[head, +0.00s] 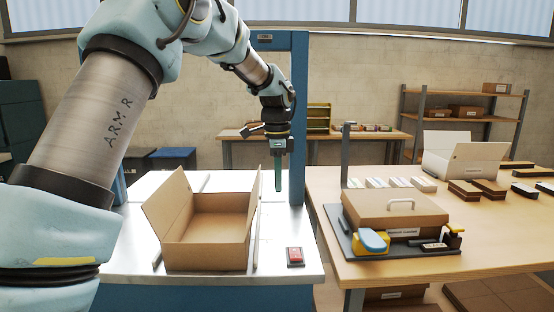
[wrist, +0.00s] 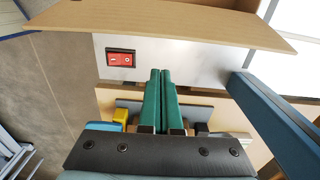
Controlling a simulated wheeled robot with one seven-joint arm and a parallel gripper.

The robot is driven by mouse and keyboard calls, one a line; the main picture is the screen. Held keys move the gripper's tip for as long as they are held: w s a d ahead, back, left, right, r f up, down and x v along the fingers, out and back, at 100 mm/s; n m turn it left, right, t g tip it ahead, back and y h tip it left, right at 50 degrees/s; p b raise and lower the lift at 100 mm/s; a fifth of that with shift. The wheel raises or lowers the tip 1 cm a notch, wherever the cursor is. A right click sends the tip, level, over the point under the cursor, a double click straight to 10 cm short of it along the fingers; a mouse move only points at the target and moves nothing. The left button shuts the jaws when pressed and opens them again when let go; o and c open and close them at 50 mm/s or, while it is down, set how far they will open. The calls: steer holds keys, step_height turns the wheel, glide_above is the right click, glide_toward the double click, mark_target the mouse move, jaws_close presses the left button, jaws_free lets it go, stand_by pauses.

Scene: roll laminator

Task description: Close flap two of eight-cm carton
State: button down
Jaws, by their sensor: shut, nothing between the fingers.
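An open brown carton (head: 207,228) sits on the metal bench in the head view. Its left flap (head: 166,204) stands up and leans outward. Its right flap (head: 256,222) is also raised and shows nearly edge-on. In the wrist view a flap (wrist: 165,24) spans the top as a wide brown panel. My gripper (head: 279,187) hangs to the right of the carton with its green fingers pointing down. The fingers are shut and empty, and a gap separates them from the flap. They also show together in the wrist view (wrist: 161,73).
A blue frame post (head: 298,120) rises just beside my gripper; it also shows in the wrist view (wrist: 285,125). A red switch (head: 295,256) sits at the bench's right front.

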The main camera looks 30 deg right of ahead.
steer(key=a, duration=0.1)
steer(key=w+a+p, duration=0.1)
steer(key=a+r, duration=0.1)
steer(key=shift+w+a, duration=0.25)
steer(key=shift+w+a, duration=0.1)
